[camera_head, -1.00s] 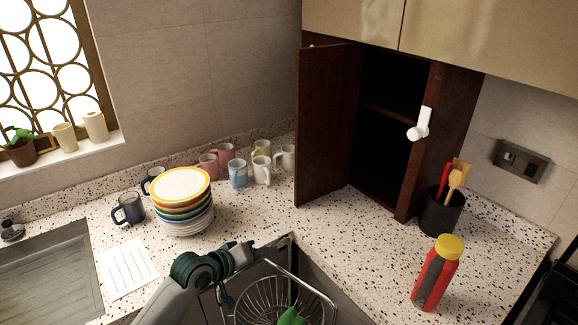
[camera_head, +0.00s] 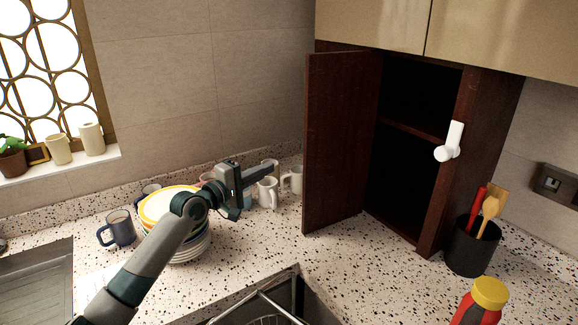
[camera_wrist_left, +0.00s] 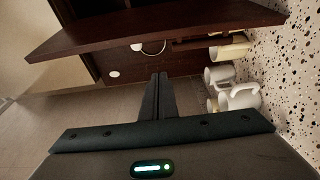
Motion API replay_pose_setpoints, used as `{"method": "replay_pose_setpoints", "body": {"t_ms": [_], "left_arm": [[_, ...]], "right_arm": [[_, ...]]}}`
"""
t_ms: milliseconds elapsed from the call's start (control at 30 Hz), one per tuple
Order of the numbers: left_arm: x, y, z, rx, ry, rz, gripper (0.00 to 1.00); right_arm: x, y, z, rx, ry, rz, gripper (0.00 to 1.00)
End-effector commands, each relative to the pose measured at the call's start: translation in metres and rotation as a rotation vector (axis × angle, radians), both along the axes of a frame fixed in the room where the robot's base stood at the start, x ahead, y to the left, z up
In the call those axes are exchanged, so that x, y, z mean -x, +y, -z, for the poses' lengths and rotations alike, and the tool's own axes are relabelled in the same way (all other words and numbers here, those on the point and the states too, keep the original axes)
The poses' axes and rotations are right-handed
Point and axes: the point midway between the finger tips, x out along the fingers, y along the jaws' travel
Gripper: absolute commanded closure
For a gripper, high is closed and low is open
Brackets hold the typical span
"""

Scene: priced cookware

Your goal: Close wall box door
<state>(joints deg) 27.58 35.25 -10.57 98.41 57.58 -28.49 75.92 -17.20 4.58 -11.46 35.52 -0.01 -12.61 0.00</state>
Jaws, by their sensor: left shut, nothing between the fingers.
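The wall box (camera_head: 445,165) is a dark brown wooden cabinet standing on the counter under the upper cupboards. Its door (camera_head: 333,140) is swung wide open to the left, so the dark inside and a shelf show. My left gripper (camera_head: 268,174) is left of the door, over the mugs behind the plates, apart from the door. Its fingers point right toward the door. In the left wrist view the fingers (camera_wrist_left: 158,85) are together and empty, and a dark wooden panel, seemingly the door (camera_wrist_left: 155,25), crosses ahead of them. My right gripper is not in view.
A stack of plates (camera_head: 190,245) stands beneath my left arm. Several mugs (camera_head: 292,179) stand left of the door. A utensil holder (camera_head: 471,246) and a red bottle (camera_head: 478,308) stand at right. The counter before the box is clear.

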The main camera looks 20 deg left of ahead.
Motion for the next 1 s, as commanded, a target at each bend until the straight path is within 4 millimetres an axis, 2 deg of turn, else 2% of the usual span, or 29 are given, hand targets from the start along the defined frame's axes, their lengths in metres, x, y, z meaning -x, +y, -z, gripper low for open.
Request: {"method": "replay_pose_setpoints", "body": {"t_ms": [267,600,867,1000], "left_arm": [[-0.016,-0.007,-0.002,0.000,0.001,0.000,1.00],[-0.062,-0.026,-0.002,0.000,0.001,0.000,1.00],[-0.091,-0.039,-0.001,-0.001,0.001,0.000,1.00],[-0.085,-0.047,-0.002,-0.002,0.002,0.002,1.00]], "right_arm": [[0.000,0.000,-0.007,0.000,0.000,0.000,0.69],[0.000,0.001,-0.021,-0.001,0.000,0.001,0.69],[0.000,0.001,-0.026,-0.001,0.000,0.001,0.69],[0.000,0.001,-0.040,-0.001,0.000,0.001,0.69]]}}
